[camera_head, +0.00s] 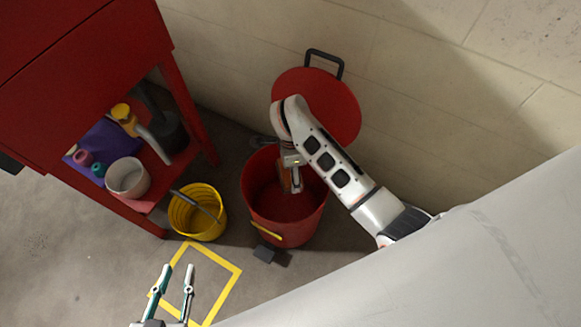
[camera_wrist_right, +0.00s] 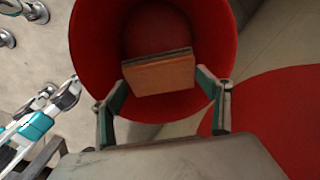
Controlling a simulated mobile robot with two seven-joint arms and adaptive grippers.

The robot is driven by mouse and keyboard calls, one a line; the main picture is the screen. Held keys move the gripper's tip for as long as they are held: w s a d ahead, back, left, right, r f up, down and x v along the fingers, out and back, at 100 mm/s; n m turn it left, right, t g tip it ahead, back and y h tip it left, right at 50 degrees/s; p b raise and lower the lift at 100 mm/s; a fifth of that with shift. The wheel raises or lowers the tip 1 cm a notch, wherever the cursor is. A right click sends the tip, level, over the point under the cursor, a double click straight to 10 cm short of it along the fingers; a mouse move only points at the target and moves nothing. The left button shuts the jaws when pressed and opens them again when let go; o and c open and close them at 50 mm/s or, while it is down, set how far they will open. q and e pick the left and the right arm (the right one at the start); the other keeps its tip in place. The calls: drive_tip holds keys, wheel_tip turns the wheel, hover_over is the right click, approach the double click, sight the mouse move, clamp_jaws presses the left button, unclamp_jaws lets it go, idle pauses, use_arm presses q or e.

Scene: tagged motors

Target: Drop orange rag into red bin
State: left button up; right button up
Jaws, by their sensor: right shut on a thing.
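The red bin (camera_head: 258,206) stands open on the floor by the wall, with its round red lid (camera_head: 335,110) raised behind it. My right gripper (camera_head: 291,168) points down over the bin's mouth, shut on the orange rag (camera_head: 291,182). In the right wrist view the rag (camera_wrist_right: 160,76) is a folded, flat orange piece with a dark far edge. It sits between the fingertips of the right gripper (camera_wrist_right: 162,80), with the bin's inside (camera_wrist_right: 88,45) behind it. My left gripper (camera_head: 178,268) is open and empty above the floor at the lower left.
A yellow bucket (camera_head: 183,218) stands left of the bin. A red shelf unit (camera_head: 185,100) at the left holds a white pot (camera_head: 127,177), a purple cloth (camera_head: 98,150) and other items. A yellow tape square (camera_head: 228,272) marks the floor. The beige wall (camera_head: 430,80) is behind the bin.

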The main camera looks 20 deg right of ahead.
drive_tip(key=o, duration=1.1)
use_arm(q)
drive_tip(key=shift+s+a+f, duration=0.1)
drive_tip(key=shift+f, duration=0.1)
drive_tip(key=shift+f, duration=0.1)
drive_tip(key=shift+s, duration=0.1)
use_arm(e)
wheel_tip(320, 180, up, 12)
drive_tip(key=shift+s, duration=0.15)
